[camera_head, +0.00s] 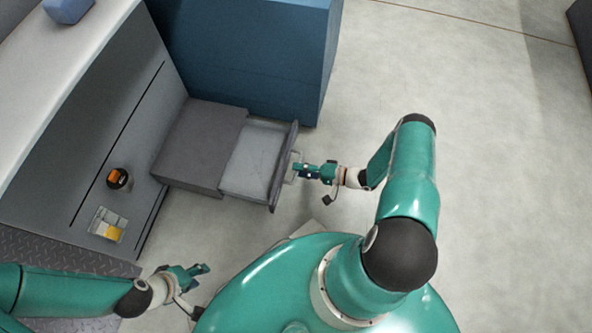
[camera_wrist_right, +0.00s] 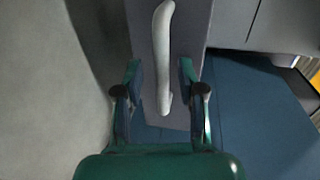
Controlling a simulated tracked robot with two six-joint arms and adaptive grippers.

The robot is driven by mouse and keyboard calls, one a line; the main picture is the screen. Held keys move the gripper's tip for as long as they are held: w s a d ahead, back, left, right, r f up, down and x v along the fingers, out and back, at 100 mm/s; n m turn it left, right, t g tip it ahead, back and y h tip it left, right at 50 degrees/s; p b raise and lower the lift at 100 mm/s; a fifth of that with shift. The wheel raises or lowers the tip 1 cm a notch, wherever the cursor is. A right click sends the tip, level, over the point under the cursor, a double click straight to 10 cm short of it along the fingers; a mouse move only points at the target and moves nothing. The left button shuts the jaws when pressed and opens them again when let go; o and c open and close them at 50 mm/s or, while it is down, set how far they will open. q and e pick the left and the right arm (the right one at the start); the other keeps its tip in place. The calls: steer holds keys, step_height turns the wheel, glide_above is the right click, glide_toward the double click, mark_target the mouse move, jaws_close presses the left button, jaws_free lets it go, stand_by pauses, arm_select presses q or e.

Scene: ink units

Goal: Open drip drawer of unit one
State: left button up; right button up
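The drip drawer (camera_head: 252,160) is pulled out from a low dark grey housing (camera_head: 202,143), and its light grey inside shows. Its dark front panel (camera_head: 284,165) carries a pale bar handle (camera_head: 296,165), which also shows in the right wrist view (camera_wrist_right: 163,55). My right gripper (camera_head: 304,171) is at the handle. In the right wrist view its two fingers (camera_wrist_right: 160,85) stand apart on either side of the handle's lower part, with gaps on both sides. My left gripper (camera_head: 205,274) is empty at the lower left, away from the drawer, its fingers apart. No unit label is readable.
A blue cabinet (camera_head: 245,50) stands right behind the drawer. The grey unit wall (camera_head: 105,125) has an orange and black knob (camera_head: 119,178) and a small window with something yellow (camera_head: 107,225). The floor (camera_head: 470,110) to the right is clear.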

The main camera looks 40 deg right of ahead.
steer(key=v, duration=1)
steer(key=shift+s+d, duration=0.2)
